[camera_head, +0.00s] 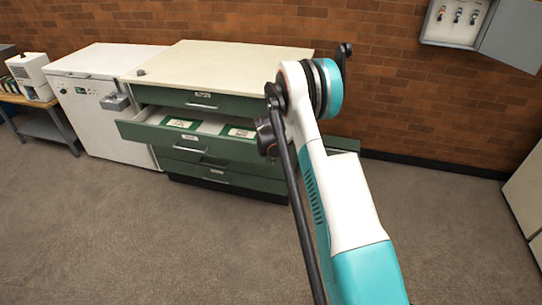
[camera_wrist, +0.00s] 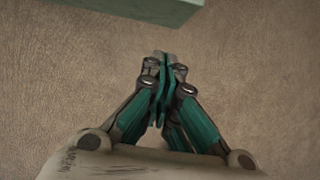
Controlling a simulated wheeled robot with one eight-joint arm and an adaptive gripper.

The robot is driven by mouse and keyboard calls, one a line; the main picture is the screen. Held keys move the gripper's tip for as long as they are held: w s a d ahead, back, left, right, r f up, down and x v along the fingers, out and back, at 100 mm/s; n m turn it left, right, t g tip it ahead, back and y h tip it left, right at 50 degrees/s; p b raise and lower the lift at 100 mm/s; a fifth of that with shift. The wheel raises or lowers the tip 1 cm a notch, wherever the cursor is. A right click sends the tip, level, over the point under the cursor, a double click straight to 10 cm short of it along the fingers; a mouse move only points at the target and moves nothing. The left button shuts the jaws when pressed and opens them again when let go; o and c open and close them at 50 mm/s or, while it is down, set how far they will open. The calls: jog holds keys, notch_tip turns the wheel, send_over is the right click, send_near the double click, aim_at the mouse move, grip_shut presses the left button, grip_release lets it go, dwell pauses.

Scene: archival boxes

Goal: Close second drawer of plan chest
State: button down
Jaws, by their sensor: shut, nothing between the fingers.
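The plan chest (camera_head: 235,60) is green with a cream top and stands against the brick wall in the head view. Its second drawer (camera_head: 160,135) is pulled out toward me, with green-and-white items (camera_head: 182,123) lying inside. The top drawer (camera_head: 215,101) and the lower drawers in view look shut. My arm covers the chest's right part, and I cannot make out my gripper's fingers in the head view. In the wrist view my gripper (camera_wrist: 163,62) is shut and empty above the floor. A pale green edge (camera_wrist: 150,10) lies beyond the fingertips, apart from them.
A white cabinet (camera_head: 105,105) stands left of the chest, with a bench (camera_head: 45,125) farther left. A green piece with a pale top (camera_head: 345,145) shows right of my arm. A key cabinet (camera_head: 455,22) hangs on the wall. The carpet in front is clear.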

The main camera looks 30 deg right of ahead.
jog(key=w+d, duration=0.1)
jog(key=w+d+f+b, duration=0.1)
jog(key=w+d+f, duration=0.1)
jog(key=shift+w+d+b, duration=0.15)
jog(key=shift+w+b, duration=0.05)
jog(key=shift+b, duration=0.2)
